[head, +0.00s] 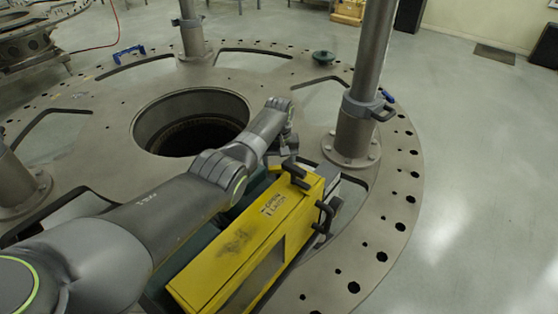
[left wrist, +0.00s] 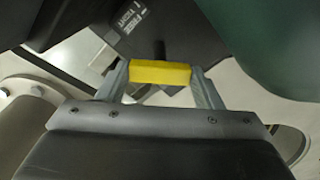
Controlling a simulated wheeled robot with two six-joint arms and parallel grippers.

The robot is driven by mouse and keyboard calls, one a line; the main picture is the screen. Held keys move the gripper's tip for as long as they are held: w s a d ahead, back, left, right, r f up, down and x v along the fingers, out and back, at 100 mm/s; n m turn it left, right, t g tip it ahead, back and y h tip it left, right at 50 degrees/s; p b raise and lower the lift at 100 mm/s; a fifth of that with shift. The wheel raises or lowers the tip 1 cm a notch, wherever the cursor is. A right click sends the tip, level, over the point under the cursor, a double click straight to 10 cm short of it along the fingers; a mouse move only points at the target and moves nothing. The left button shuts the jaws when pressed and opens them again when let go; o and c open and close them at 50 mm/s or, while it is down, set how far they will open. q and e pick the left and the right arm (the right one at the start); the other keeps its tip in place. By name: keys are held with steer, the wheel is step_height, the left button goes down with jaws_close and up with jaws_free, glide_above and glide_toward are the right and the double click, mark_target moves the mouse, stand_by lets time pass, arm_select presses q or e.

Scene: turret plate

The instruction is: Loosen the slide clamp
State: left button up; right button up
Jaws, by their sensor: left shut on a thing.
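My left gripper (head: 282,156) is low at the far end of the yellow machine, largely hidden behind my own arm in the head view. In the left wrist view its two grey fingers (left wrist: 160,82) are shut on a small yellow grip (left wrist: 160,73). A thin dark stem rises behind the grip toward a dark body with a white label (left wrist: 130,27). The grip may belong to the slide clamp, but I cannot tell for sure. The yellow machine (head: 258,235) has black handles and lies along the plate. My right gripper is not in view.
The round turret plate (head: 400,200) has a ring of holes and a wide central opening (head: 190,120). A steel post (head: 362,90) stands close to the right of the machine, with a collar and handle. A blue clamp (head: 128,54) and a green knob (head: 323,57) lie farther back.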

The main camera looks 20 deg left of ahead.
arm_select(q)
steer(key=n, duration=0.2)
steer(key=n+p, duration=0.1)
steer(key=n, duration=0.1)
steer(key=shift+w+r+n, duration=0.1)
steer(key=shift+r+n, duration=0.1)
steer(key=shift+n, duration=0.1)
steer(key=shift+n+p, duration=0.45)
steer(key=shift+n, duration=2.15)
steer(key=o, duration=0.7)
steer(key=shift+o, duration=1.4)
steer(key=shift+f, duration=0.1)
